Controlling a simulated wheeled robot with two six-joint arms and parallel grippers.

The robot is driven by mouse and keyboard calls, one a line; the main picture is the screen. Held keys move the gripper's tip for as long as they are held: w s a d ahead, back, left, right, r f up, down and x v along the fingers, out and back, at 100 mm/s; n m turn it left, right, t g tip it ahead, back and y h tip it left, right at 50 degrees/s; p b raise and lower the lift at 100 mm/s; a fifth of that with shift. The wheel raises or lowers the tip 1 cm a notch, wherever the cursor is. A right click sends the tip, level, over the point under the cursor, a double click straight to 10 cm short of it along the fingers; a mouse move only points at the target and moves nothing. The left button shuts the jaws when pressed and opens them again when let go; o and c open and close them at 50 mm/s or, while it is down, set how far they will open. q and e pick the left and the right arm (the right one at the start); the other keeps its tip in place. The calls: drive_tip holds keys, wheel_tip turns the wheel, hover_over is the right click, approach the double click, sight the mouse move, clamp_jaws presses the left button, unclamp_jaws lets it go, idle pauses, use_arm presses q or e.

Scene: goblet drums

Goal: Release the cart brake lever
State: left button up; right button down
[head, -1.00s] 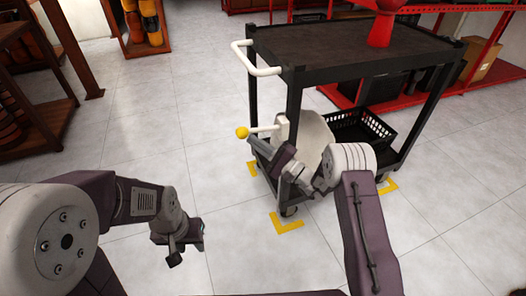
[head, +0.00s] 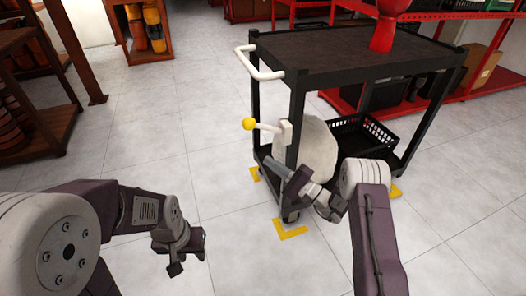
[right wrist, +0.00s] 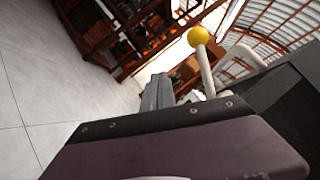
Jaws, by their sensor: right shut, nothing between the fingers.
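The brake lever (head: 268,128) is a white rod with a yellow ball knob (head: 249,124). It sticks out to the left from a white bracket on the near leg of the black cart (head: 350,52), its knob end tilted slightly up. In the right wrist view the knob (right wrist: 199,35) and rod stand beyond my gripper, to the right of its fingers. My right gripper (head: 271,163) is shut and empty, below the lever and apart from it in the head view; its fingers show in the wrist view (right wrist: 157,92). My left gripper (head: 190,256) hangs low at left, apparently open and empty.
The cart has a white push handle (head: 259,70), a black basket (head: 365,138) and a pale round object (head: 318,150) on its lower shelf. A red goblet drum (head: 385,30) stands on top. Yellow floor marks (head: 290,231) frame the wheels. The floor at left is clear.

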drive_tip(key=s+d+f, duration=0.2)
drive_tip(key=s, duration=0.1)
drive_tip(key=shift+s+d+f+p, duration=0.1)
drive_tip(key=shift+f+p, duration=0.2)
drive_tip(key=shift+p, duration=0.05)
